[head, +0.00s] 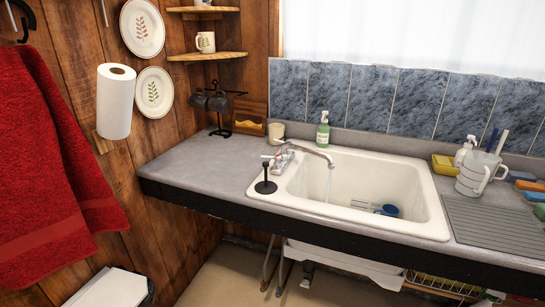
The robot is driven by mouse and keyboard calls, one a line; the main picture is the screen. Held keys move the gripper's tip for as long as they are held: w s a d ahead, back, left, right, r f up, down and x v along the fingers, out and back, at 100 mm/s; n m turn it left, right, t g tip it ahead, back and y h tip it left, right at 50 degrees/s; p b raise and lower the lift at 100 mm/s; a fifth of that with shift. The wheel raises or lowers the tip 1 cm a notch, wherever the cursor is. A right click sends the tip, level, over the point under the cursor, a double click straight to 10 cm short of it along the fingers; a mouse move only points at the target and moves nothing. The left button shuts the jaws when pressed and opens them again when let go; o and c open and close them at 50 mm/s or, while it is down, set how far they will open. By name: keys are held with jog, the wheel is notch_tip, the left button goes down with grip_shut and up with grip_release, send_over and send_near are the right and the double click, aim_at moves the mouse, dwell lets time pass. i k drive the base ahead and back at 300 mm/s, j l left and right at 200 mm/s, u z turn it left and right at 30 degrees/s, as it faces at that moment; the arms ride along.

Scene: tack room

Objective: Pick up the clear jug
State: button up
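A pale, see-through-looking jug (473,177) with a handle stands upright on the counter at the right, just beyond the right end of the sink. It may be the clear jug. Blue and white handles (497,140) rise at its top; I cannot tell whether they are in it or behind it. My gripper is not in view.
A white sink (437,215) with a tap (305,150) lies left of the jug. A ribbed draining mat (490,228) lies in front of it, a soap bottle (463,150) behind, and sponges (527,186) to its right. The counter's left end (205,165) is mostly clear.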

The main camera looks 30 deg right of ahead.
aim_at(477, 168)
jog(key=z, duration=1.6)
